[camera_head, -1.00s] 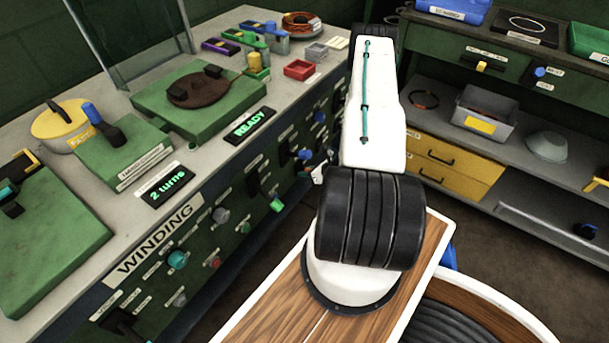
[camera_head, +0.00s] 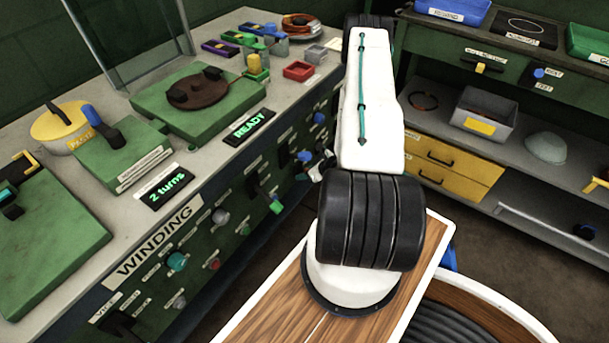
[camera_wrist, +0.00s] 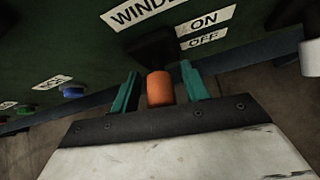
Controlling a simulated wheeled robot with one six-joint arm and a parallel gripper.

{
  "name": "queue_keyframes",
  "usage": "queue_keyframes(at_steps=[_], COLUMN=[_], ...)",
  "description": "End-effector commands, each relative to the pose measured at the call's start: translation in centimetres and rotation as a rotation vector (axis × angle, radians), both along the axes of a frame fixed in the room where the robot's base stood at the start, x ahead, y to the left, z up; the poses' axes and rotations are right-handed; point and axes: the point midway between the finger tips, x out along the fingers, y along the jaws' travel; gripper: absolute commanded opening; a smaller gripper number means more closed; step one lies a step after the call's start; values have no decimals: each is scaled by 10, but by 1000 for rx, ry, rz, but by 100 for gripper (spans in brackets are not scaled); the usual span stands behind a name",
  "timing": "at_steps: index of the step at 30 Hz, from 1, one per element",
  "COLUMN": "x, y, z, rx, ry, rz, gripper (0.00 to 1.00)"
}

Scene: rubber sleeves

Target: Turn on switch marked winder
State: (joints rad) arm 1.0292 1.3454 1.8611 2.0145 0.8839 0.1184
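In the wrist view, a switch with a dark base and an orange handle (camera_wrist: 159,88) is in the middle, under a white label beginning "WINDE" (camera_wrist: 140,12); the rest of that label is cut off. An ON label (camera_wrist: 204,21) sits above an OFF label (camera_wrist: 203,40) to its right. The handle comes toward me and low in the picture, below the OFF label's level. My gripper (camera_wrist: 160,92) is open, with one teal finger on each side of the handle and small gaps showing. In the head view my arm hides the gripper and this switch.
The green winding console (camera_head: 155,245) carries other levers and knobs, including a green-handled lever (camera_head: 275,205). A shelf unit (camera_head: 560,190) stands right of my arm.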

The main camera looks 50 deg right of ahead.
Motion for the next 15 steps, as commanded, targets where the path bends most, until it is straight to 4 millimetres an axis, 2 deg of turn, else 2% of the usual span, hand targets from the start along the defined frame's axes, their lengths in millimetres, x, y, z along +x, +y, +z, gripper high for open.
queue_keyframes(at_steps=[8,15], x=[-5,-36], y=[-3,-7], z=[5,31], rx=[-1,0], ry=[-2,-1], rz=[-3,-5], gripper=[46,46])
